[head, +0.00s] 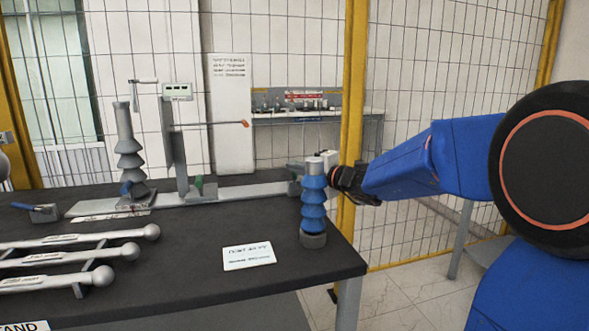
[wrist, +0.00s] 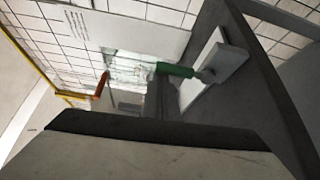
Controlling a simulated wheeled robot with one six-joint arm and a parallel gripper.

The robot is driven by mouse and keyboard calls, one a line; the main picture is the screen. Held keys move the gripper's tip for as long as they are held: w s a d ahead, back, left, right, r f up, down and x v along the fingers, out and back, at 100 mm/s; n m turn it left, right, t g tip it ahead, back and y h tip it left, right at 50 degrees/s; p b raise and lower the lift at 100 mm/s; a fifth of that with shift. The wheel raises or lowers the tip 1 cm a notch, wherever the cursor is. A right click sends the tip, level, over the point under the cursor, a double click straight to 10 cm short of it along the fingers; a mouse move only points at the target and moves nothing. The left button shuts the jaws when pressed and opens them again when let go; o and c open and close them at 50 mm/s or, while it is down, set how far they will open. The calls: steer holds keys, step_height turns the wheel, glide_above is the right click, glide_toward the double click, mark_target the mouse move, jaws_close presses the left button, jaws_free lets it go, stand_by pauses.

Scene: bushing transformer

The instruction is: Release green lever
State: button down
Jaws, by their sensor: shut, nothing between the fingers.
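The green lever (wrist: 174,70) shows in the wrist view, sticking out beside a pale grey block near the upper middle. In the head view a small green part (head: 199,183) shows low on the grey stand (head: 177,150) on the table; I cannot tell for sure that it is the same lever. My gripper (head: 341,179) is shut and empty, just right of the blue ribbed insulator (head: 313,212). It is at the height of the insulator's top, apart from the green part on the stand. The fingertips are partly hidden behind the insulator.
The dark table (head: 190,255) carries a grey ribbed insulator (head: 130,155), a white label card (head: 249,256) and grey rods (head: 70,258). An orange-tipped rod (head: 210,125) juts right from the stand. A yellow fence post (head: 354,90) stands behind my gripper. A pale shape blocks the lower wrist view.

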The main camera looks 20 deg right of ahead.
steer(key=v, duration=1.7)
steer(key=shift+s+d, duration=0.1)
steer(key=shift+d, duration=0.05)
